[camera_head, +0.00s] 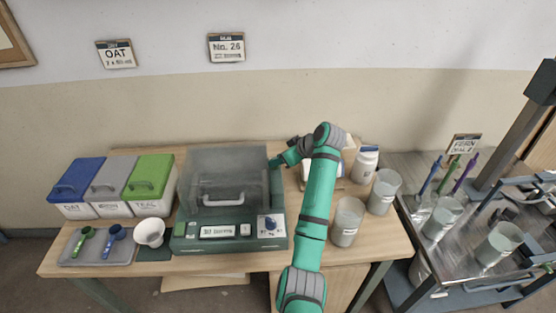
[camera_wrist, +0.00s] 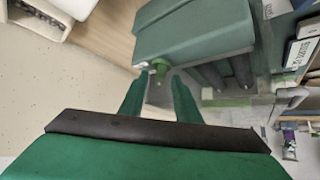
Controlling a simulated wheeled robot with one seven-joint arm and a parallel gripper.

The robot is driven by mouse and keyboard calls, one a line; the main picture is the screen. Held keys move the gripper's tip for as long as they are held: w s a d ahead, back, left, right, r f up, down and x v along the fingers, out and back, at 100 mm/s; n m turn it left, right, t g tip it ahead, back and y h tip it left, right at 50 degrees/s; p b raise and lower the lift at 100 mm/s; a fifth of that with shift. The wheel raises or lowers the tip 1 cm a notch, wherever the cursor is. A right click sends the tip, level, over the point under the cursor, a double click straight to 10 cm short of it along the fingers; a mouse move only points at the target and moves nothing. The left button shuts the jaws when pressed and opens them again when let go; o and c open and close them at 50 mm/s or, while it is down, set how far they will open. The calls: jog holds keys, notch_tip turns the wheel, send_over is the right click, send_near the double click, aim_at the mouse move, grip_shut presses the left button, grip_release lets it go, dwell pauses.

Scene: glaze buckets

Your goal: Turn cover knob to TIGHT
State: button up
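The machine (camera_head: 190,243) stands mid-table under a smoky, see-through cover (camera_head: 225,165) with a front handle. A small green knob (camera_wrist: 160,68) sticks out of the green housing (camera_wrist: 195,40) in the wrist view. My gripper (camera_wrist: 157,80) is open, with one finger to each side of the knob and the tips close to it; contact cannot be told. In the head view my gripper (camera_head: 277,161) is at the machine's right side, and the green knob cannot be made out. A blue-grey dial (camera_head: 269,223) sits on the front panel. No TIGHT mark is readable.
Blue (camera_head: 77,175), grey (camera_head: 107,181) and green (camera_head: 150,172) lidded buckets stand at left. A white bowl (camera_head: 150,231) and a scoop tray (camera_head: 75,257) lie before them. Cloudy beakers (camera_head: 345,225) and a white jar (camera_head: 365,165) stand right of my arm.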

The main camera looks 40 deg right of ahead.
jog(key=shift+w+f, duration=0.15)
jog(key=shift+f, duration=0.05)
grip_shut()
jog(key=shift+a+m, duration=0.1)
jog(key=shift+m, duration=0.2)
jog(key=m+h, duration=0.2)
jog(key=shift+a+m+h, duration=0.2)
jog(key=shift+m+h, duration=0.1)
jog(key=shift+w+a+r+m+g+h, duration=0.1)
jog(key=shift+a+m+g+h, duration=0.05)
jog(key=shift+m+h, duration=0.8)
jog(key=shift+a+m+g+h, duration=0.15)
jog(key=shift+m+h, duration=0.5)
jog(key=shift+m, duration=0.5)
jog(key=shift+d, duration=0.1)
